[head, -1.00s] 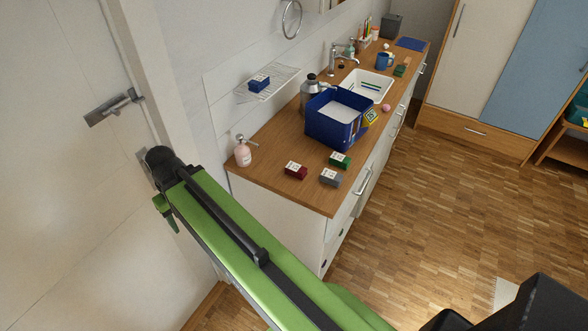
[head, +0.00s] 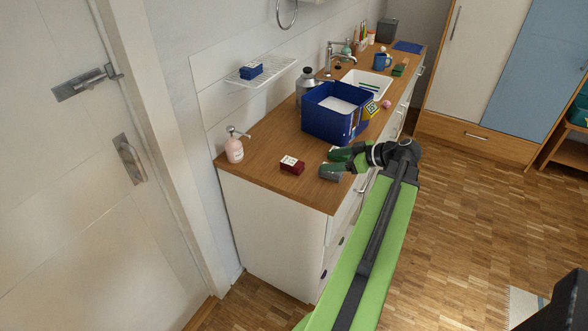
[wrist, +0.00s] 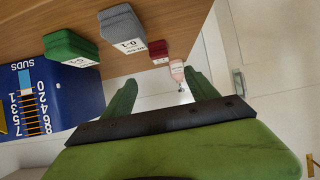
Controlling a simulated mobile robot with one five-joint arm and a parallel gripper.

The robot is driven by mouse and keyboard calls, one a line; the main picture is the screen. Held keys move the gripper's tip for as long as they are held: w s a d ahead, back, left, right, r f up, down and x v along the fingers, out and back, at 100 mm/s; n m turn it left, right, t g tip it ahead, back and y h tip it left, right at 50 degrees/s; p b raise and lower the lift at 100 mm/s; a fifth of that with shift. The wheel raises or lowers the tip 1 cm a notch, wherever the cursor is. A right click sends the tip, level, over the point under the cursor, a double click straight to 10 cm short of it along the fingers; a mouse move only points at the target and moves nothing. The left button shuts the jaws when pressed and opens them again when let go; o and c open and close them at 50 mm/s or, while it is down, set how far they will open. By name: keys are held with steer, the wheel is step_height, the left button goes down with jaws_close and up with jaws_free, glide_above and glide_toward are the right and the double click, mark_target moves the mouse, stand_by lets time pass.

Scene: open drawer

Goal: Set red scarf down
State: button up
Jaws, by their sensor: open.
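A small dark-red bundle with a white label (head: 291,165) lies on the wooden counter near its front end. It may be the folded red scarf, but I see no loose scarf cloth. It also shows in the wrist view (wrist: 159,51). My gripper (head: 354,160) is over the counter's right edge, right of the red bundle and apart from it. In the wrist view my gripper (wrist: 160,92) has its two green fingers spread with nothing between them. A grey block (head: 330,173) and a green block (wrist: 70,47) lie beside the red bundle; my gripper partly overlaps them in the head view.
A blue box (head: 335,112) stands behind the blocks on the counter (head: 265,150). A pink soap bottle (head: 234,148) stands at the left corner. A wire shelf (head: 262,72) above holds a blue block. Bare counter lies around the red bundle. A door (head: 90,190) is at left.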

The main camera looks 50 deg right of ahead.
mark_target(295, 163)
steer(key=b+x, duration=0.5)
steer(key=x, duration=0.6)
steer(key=shift+w+f+b, duration=0.2)
steer(key=shift+f+b, duration=0.1)
steer(key=shift+b, duration=0.1)
steer(key=shift+w+a, duration=0.15)
steer(key=shift+w, duration=0.3)
steer(key=b+x, duration=0.2)
steer(key=x, duration=0.2)
steer(key=shift+w+f+b, duration=0.25)
steer(key=shift+f+b, duration=0.05)
steer(key=shift+f, duration=0.1)
steer(key=shift+w, duration=0.25)
steer(key=shift+r, duration=0.1)
steer(key=shift+a, duration=0.1)
jaws_close()
